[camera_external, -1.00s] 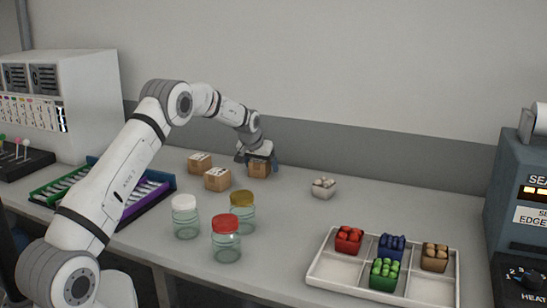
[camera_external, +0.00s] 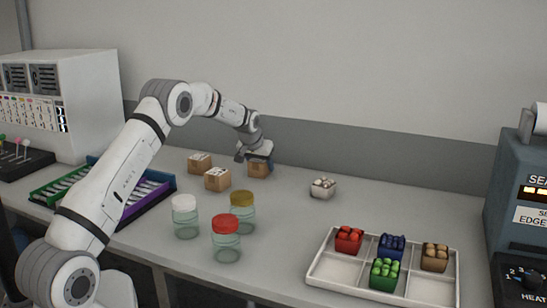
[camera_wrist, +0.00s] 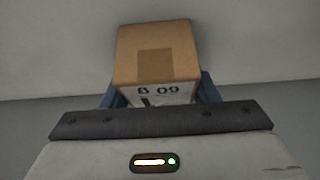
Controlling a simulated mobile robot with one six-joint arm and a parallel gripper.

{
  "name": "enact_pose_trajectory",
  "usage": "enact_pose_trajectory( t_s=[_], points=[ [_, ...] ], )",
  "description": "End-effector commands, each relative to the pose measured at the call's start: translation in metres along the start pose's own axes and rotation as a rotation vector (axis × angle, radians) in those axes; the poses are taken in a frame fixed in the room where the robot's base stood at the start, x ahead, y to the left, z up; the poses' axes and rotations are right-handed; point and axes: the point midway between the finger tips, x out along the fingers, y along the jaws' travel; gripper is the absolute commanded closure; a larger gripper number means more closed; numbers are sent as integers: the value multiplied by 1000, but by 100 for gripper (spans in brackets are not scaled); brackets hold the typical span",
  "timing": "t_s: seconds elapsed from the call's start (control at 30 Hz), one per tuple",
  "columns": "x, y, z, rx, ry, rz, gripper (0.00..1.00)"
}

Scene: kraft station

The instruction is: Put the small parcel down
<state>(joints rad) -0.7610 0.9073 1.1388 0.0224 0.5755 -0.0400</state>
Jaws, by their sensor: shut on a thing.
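My gripper (camera_external: 257,156) is at the back of the table, shut on a small brown parcel (camera_external: 259,169). In the wrist view the same parcel (camera_wrist: 157,55) sits between the blue fingers, with brown tape on it and a white label reading "B 09". Its underside is at or very near the table top; I cannot tell whether it touches. Two other small parcels stand to its left: one with a white label (camera_external: 217,180) nearer the front, and one farther left (camera_external: 199,164).
Three glass jars with white (camera_external: 184,203), red (camera_external: 226,224) and yellow (camera_external: 242,198) lids stand in front. A small pale container (camera_external: 322,188) is to the right. A white tray (camera_external: 335,273) with coloured bins lies front right. The table between is clear.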

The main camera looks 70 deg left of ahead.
Motion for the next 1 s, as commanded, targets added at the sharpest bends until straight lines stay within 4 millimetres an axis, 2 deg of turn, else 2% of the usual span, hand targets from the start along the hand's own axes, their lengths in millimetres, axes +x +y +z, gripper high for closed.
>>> enact_pose_trajectory(
  t_s=[0.17,0.4,0.6,0.77,1.0],
  points=[
    [-16,0,-10,0,5,0,68],
    [-59,0,-35,0,5,0,68],
    [-83,4,-45,-7,2,-4,68],
    [-94,24,-35,-56,-1,-34,68],
    [-111,69,1,-205,1,-123,68]
  ],
)
